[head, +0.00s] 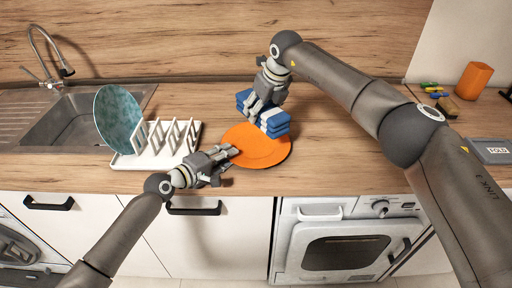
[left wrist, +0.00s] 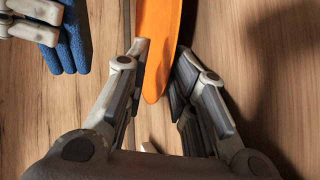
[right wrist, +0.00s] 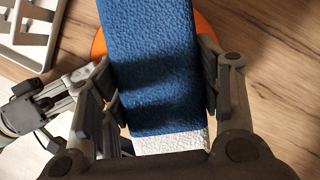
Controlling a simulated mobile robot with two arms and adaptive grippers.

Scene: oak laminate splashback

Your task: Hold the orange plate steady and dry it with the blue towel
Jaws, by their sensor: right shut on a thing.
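The orange plate (head: 258,148) lies on the wooden counter near its front edge. My left gripper (head: 232,152) is at the plate's left edge. In the left wrist view the plate's edge (left wrist: 158,50) lies between the open fingers (left wrist: 156,75). My right gripper (head: 254,108) is shut on the folded blue towel (head: 275,121), which has white stripes. The towel is over the plate's back edge; I cannot tell whether it touches the plate. In the right wrist view the towel (right wrist: 152,65) hides much of the plate (right wrist: 207,30).
A white dish rack (head: 128,162) holding a teal plate (head: 116,118) stands left, beside the sink (head: 68,122). At the right are an orange cup (head: 474,80), small coloured items and a grey box (head: 490,151). Counter right of the plate is clear beneath my right arm.

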